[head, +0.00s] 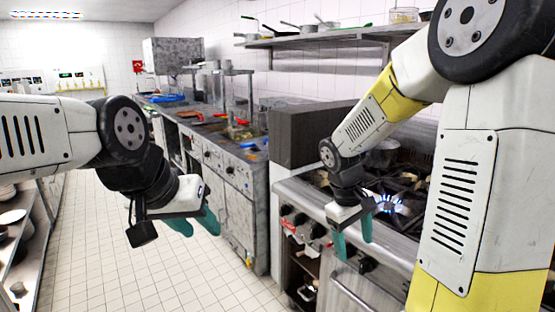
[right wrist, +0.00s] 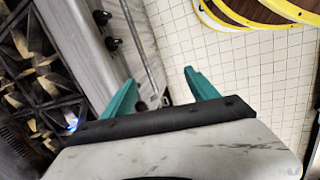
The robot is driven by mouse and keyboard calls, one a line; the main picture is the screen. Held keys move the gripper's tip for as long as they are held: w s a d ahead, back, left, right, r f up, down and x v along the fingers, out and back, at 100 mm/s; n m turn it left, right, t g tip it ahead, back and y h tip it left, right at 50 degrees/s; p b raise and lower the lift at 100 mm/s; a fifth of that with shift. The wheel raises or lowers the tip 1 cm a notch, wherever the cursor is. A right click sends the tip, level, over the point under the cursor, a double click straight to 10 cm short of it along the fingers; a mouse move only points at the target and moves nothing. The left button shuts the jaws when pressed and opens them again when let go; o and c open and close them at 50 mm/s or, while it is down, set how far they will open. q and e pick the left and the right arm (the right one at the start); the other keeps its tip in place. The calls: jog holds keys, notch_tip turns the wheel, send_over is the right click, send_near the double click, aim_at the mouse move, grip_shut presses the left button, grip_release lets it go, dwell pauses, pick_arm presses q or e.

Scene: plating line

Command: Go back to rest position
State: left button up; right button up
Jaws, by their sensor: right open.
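My left gripper (head: 195,222) hangs over the aisle at the left of the head view, its teal fingers pointing down. The angle does not show whether its fingers are apart. My right gripper (head: 354,240) is in front of the stove's front edge, with teal fingers pointing down. In the right wrist view its two fingers (right wrist: 161,98) are spread wide with nothing between them. It is open and empty.
The stove (head: 400,258) has a lit blue flame (head: 388,204) on its burner grates, close to my right gripper. A long counter (head: 225,160) runs back along the wall. A shelf (head: 17,250) stands at far left. The tiled floor (head: 100,255) is clear.

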jog(key=s+a+r+m+t+y, duration=0.4)
jog(key=s+r+m+t, duration=0.1)
jog(key=s+r, duration=0.7)
jog(key=shift+a+r+t+y, duration=0.15)
jog(key=shift+r+t+y, duration=0.3)
jog(key=shift+r, duration=0.25)
